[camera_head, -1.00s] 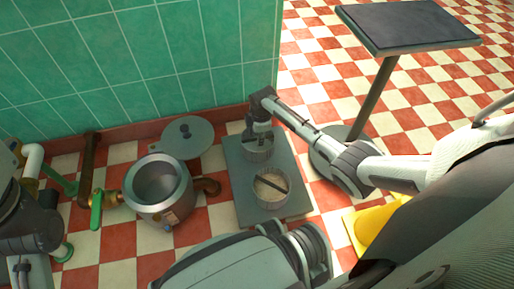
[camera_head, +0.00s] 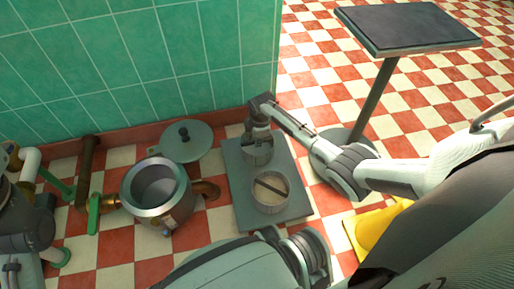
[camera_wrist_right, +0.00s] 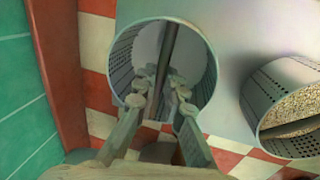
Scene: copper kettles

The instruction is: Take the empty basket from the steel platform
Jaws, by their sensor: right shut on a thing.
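The empty basket (camera_head: 258,153), a small perforated metal cylinder, is at the back of the grey steel platform (camera_head: 240,205). My right gripper (camera_head: 257,138) reaches down to it from above. In the right wrist view the fingers (camera_wrist_right: 160,88) are shut on the dark bar across the mouth of the empty basket (camera_wrist_right: 203,75). I cannot tell whether its bottom touches the platform. A second basket (camera_head: 270,203), filled with grain, stands in front of it on the platform. My left gripper is not in view.
An open kettle (camera_head: 150,185) stands left of the platform, with its lid (camera_head: 187,145) behind on the floor. Pipes with a green valve (camera_head: 93,213) are farther left. A dark-topped stand (camera_head: 410,25) rises at the back right. A green tiled wall (camera_head: 150,60) closes the back.

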